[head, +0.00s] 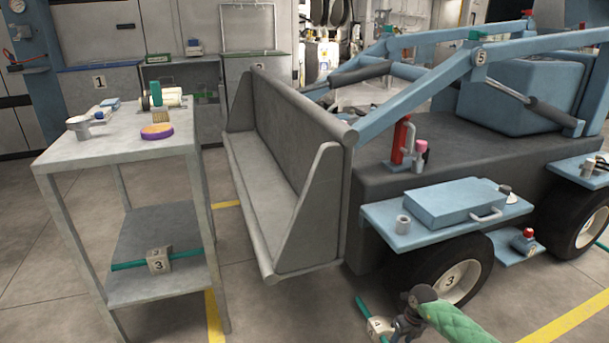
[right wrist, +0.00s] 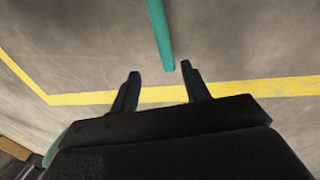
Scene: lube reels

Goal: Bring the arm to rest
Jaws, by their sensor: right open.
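My right arm, with its green sleeve (head: 460,328), comes in at the bottom of the head view. My right gripper (head: 404,322) is low beside the loader's front wheel. In the right wrist view the gripper (right wrist: 160,71) is open, with nothing between its two dark fingers. A teal rod (right wrist: 160,32) ends just beyond the fingertips there; I cannot tell how far below them it is. In the head view a teal rod (head: 362,306) with a pale numbered block (head: 379,327) is just left of the gripper. My left gripper is not in view.
A grey two-level table (head: 110,150) stands at left, with another teal rod and block marked 3 (head: 158,260) on its lower shelf. The blue loader (head: 440,150) with its grey bucket (head: 290,180) fills the right. Yellow lines (head: 215,318) mark the floor.

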